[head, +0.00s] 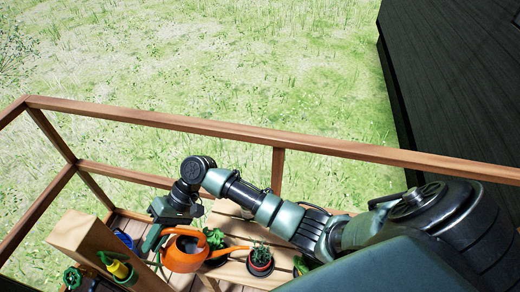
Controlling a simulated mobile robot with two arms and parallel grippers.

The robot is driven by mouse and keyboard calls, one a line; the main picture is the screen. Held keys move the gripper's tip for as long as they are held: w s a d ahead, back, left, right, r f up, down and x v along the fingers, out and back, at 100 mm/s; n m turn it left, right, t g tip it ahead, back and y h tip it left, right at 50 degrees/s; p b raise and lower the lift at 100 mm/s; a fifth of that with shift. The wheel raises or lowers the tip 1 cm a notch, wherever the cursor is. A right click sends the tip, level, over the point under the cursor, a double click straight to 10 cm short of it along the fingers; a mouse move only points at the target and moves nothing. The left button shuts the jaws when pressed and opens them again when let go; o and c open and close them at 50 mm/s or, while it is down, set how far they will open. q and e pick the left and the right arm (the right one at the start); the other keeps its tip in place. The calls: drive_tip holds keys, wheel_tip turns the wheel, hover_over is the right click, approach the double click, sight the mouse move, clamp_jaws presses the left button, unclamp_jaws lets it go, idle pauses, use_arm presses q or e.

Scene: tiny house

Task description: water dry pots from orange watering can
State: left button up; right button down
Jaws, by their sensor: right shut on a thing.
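The orange watering can (184,261) hangs at my right gripper (160,232), which is shut on it near its green handle at the upper left. Its thin orange spout points right, and the tip is close to the plant in a red pot (261,267). I cannot see any water coming out. A leafy green plant (215,238) stands just behind the spout, its pot partly hidden by the can. Another green plant (300,264) is at the right, mostly hidden by my right arm. I cannot tell which soil is dry. My left gripper is not in view.
The pots stand on a slatted wooden table (232,232). A wooden railing (200,127) runs behind, with grass beyond. A wooden box or post (85,240), a yellow-and-green item (118,269) and a blue object (123,239) are at left. A dark wall (455,80) stands at right.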

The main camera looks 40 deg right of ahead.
drive_tip(key=shift+d+r, duration=0.1)
drive_tip(key=shift+r, duration=0.1)
drive_tip(key=w+a+r+m+g+h+p, duration=0.1)
drive_tip(key=w+a+r+h+p, duration=0.2)
drive_tip(key=a+h+p, duration=0.1)
drive_tip(key=shift+w+a+g+p, duration=0.35)
drive_tip(key=shift+a+g+p, duration=0.1)
drive_tip(key=shift+a, duration=0.55)
idle(0.4)
drive_tip(key=shift+r, duration=0.1)
idle(0.4)
